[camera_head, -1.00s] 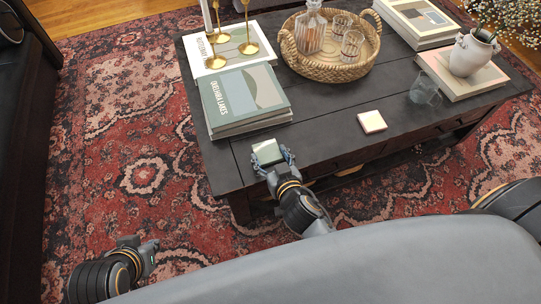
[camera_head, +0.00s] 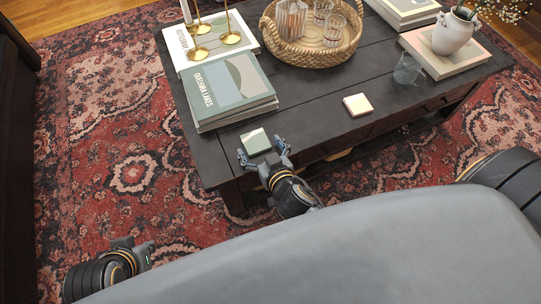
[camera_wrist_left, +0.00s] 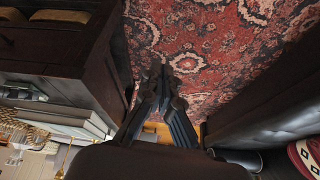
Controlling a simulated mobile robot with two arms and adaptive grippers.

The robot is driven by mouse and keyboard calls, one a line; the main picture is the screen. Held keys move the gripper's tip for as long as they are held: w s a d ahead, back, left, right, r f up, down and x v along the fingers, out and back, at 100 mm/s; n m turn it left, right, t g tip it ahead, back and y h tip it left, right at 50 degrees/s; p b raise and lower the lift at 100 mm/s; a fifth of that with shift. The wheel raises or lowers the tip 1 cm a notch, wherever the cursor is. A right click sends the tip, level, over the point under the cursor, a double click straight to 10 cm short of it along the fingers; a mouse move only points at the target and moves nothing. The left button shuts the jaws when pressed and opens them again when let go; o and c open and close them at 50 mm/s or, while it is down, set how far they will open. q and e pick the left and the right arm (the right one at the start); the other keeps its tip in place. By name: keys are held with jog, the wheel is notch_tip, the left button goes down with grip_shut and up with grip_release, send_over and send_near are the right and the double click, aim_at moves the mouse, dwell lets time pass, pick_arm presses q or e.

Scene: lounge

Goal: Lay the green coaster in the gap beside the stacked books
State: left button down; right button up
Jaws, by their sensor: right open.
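The green coaster (camera_head: 255,141), a pale green square, lies on the dark coffee table (camera_head: 310,125) near its front edge, in front of the stacked books (camera_head: 232,92). A strip of bare tabletop separates it from them. My right gripper (camera_head: 264,152) is open at the table's front edge, its fingers spread at the coaster's near side; whether they touch it I cannot tell. My left gripper (camera_head: 136,252) is low over the rug, away from the table. In the left wrist view its fingers (camera_wrist_left: 160,75) meet with nothing between them.
A cream coaster (camera_head: 357,104) lies to the right on the table. A wicker tray (camera_head: 345,52) with a decanter and glasses stands behind. A glass mug (camera_head: 408,69) and a white vase (camera_head: 452,35) on a book are at the right. Gold candlesticks (camera_head: 231,38) stand at the back left.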

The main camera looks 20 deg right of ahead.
jog(key=shift+v, duration=1.15)
pick_arm(q)
jog(key=shift+s+a+r+g+p, duration=0.2)
jog(key=shift+s+g+p, duration=0.1)
jog(key=shift+s, duration=0.25)
jog(key=shift+s+a+r+g+p, duration=0.15)
jog(key=shift+s+g+p, duration=0.1)
jog(key=shift+s, duration=0.25)
pick_arm(e)
jog(key=s+d+r+g, duration=0.1)
jog(key=s+d+g, duration=0.2)
jog(key=s+g, duration=0.2)
jog(key=s+d+r+n+g, duration=0.1)
jog(key=s+d+g, duration=0.3)
jog(key=s, duration=0.7)
jog(key=shift+r+n+g, duration=0.3)
jog(key=shift+r+g, duration=0.05)
jog(key=shift+g, duration=0.15)
jog(key=shift+d, duration=0.1)
